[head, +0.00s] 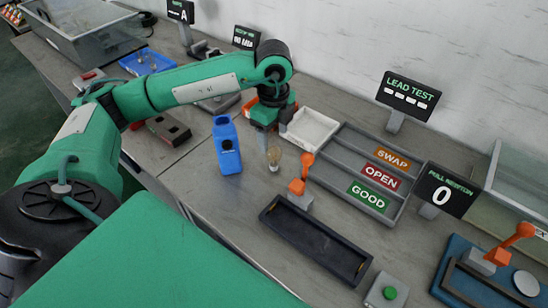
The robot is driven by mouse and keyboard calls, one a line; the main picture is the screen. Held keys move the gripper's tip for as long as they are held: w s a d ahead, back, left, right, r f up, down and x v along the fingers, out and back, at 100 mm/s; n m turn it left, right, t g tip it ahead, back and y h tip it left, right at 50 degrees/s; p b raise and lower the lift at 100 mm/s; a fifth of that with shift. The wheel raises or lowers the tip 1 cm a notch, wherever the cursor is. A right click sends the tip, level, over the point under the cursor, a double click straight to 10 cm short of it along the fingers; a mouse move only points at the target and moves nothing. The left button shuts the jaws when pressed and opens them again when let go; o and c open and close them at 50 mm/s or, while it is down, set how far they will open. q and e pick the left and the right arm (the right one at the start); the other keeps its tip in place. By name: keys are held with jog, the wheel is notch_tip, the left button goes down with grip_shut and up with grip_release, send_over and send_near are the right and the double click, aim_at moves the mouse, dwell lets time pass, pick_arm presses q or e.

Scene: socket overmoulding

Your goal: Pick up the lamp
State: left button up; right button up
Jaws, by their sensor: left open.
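The lamp (274,158) is a small clear bulb with a pale base, standing upright on the grey bench near the middle of the head view. My left gripper (268,142) points down directly behind or above it, its fingers close to the bulb's top. The fingers are small and partly hidden in this view, and I cannot tell whether they touch the glass. The lamp rests on the bench. My right gripper is not in view.
A blue holder (228,157) stands just left of the lamp. An orange-handled lever (300,180) and black tray (316,240) lie to the right and front.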

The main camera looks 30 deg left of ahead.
aim_at(274, 148)
pick_arm(q)
notch_tip(274, 148, down, 4)
jog(key=shift+r, duration=0.2)
jog(key=f, duration=0.3)
jog(key=f+p, duration=0.1)
jog(key=f, duration=0.1)
jog(key=shift+w+a, duration=0.15)
jog(key=shift+w, duration=0.2)
jog(key=shift+r, duration=0.1)
jog(key=c, duration=1)
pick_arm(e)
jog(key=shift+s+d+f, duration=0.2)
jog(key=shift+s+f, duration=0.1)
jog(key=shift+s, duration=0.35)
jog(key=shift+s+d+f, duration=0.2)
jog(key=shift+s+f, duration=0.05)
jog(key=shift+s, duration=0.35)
